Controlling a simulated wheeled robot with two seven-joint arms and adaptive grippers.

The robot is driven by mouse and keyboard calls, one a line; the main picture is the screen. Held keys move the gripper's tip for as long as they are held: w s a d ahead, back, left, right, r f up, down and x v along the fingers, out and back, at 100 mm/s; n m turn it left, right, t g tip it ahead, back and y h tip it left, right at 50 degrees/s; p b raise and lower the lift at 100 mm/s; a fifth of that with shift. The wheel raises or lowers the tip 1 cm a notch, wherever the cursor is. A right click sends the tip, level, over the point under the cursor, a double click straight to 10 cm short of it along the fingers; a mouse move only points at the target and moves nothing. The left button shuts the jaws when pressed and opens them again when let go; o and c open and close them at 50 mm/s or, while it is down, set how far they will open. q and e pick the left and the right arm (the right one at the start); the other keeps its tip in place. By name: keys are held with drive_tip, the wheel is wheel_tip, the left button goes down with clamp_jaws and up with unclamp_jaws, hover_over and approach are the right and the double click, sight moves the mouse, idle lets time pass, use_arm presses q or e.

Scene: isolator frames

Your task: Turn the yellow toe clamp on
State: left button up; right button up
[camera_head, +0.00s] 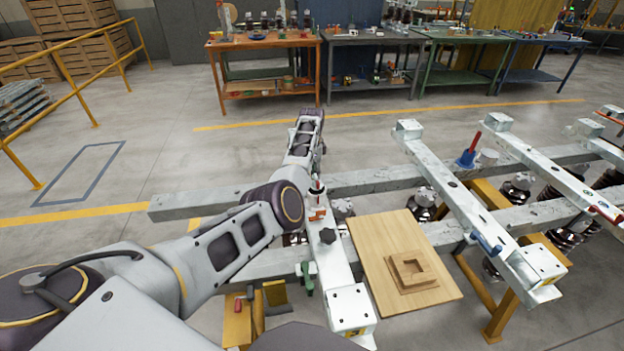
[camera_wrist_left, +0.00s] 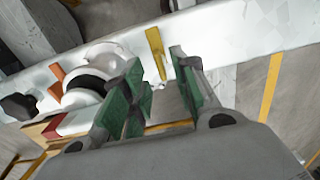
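The yellow toe clamp shows as a yellow lever (camera_wrist_left: 154,42) on the white beam in the left wrist view. My left gripper (camera_wrist_left: 157,60) has green-padded fingers spread apart, with the lever appearing in the gap between their tips. A small gap seems to remain on either side; whether a finger touches it I cannot tell. In the head view my left arm reaches over the near beam (camera_head: 333,267), and the left gripper and yellow lever cannot be made out there. My right gripper is not in view.
Beside the lever are a white cylinder with a dark band (camera_wrist_left: 88,82), an orange lever (camera_wrist_left: 56,84) and a black knob (camera_wrist_left: 18,106). A wooden board (camera_head: 385,240) with a square block (camera_head: 412,272) lies right of the near beam. Workbenches (camera_head: 265,40) stand far back.

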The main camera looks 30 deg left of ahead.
use_arm(q)
drive_tip(key=shift+f, duration=1.35)
drive_tip(key=shift+c, duration=0.3)
clamp_jaws()
